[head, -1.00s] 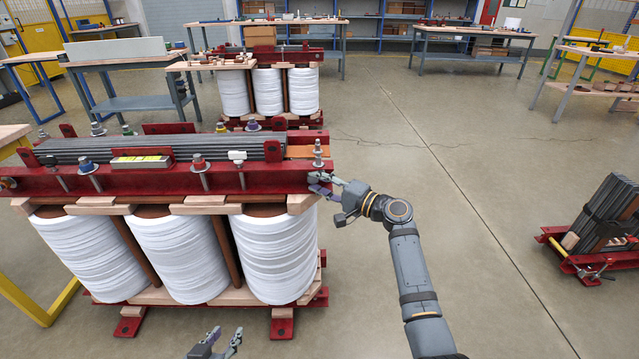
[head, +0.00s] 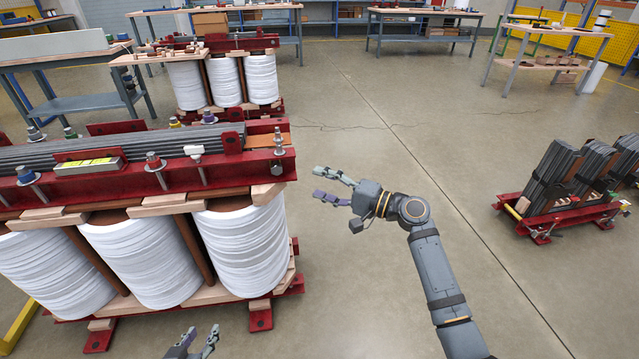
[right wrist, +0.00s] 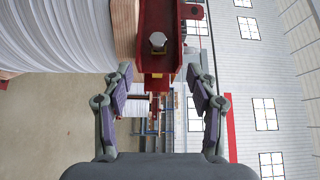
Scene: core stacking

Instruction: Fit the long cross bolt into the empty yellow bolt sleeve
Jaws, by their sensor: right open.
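A silver bolt (head: 278,146) stands upright at the right end of the near red beam (head: 140,176); I cannot tell if it is the long cross bolt. A hex bolt head (right wrist: 157,40) shows on a red beam in the right wrist view. A small yellow piece (head: 174,122) at the core's far side may be the yellow sleeve; whether it is empty is too small to tell. My right gripper (head: 333,184) is open and empty, right of the beam's end and apart from it. My left gripper (head: 202,337) is open at the bottom edge, before the white coils.
The red-framed core stands on white coils (head: 243,245). Other bolts with blue and white collars (head: 193,152) line the beam. A second coil unit (head: 225,82) stands behind. A rack of dark plates (head: 560,180) is at right. The floor between is clear.

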